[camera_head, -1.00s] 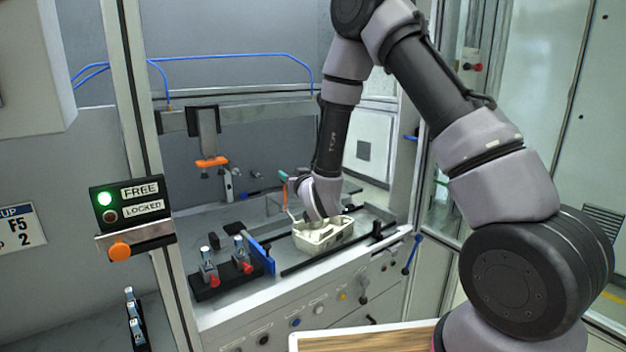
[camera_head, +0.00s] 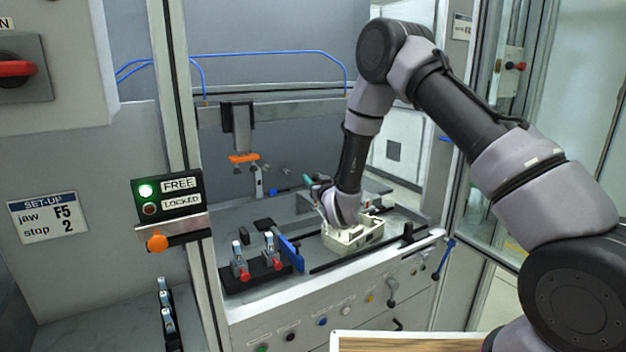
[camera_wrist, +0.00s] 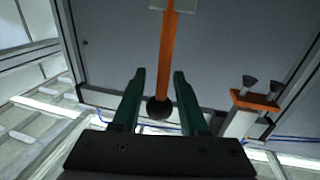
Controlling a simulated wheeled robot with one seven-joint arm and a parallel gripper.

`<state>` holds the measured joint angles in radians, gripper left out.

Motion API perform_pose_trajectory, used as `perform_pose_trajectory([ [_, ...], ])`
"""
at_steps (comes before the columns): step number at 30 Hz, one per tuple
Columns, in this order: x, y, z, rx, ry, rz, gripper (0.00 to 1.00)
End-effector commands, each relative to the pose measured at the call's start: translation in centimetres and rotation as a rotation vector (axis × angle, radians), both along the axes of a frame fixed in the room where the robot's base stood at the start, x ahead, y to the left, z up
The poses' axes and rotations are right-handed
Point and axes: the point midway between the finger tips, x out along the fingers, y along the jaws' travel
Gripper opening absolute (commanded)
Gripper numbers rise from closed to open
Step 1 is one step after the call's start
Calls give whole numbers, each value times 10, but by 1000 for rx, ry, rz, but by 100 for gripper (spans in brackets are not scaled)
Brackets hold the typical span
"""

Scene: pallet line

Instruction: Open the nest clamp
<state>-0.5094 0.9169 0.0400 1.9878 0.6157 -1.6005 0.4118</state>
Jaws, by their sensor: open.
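The clamp shows in the wrist view as an upright orange lever (camera_wrist: 167,55) with a black ball knob (camera_wrist: 158,108) at its lower end in the picture. My gripper (camera_wrist: 158,85) is open, with one green finger on each side of the lever; I see no finger pressed on it, and the depth between them is hard to judge. In the head view, my gripper (camera_head: 312,182) is small, low over the bench at the back of a pale box-shaped nest (camera_head: 352,238). My wrist hides most of the lever there.
An orange bar with dark pads (camera_head: 243,159) hangs at left of my arm. A black block with red-knobbed posts (camera_head: 255,276) and a blue plate (camera_head: 290,254) stand left of the nest. The panel's green FREE lamp (camera_head: 146,190) is lit. Cell posts frame the opening.

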Motion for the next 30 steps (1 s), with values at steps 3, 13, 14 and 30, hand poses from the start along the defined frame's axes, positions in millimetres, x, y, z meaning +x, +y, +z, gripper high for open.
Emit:
perform_pose_trajectory([
  [3, 6, 3, 0, 0, 0, 1, 43],
  [13, 6, 3, 0, 0, 0, 1, 20],
  [14, 6, 3, 0, 0, 0, 1, 9],
  [30, 6, 3, 0, 0, 0, 1, 0],
])
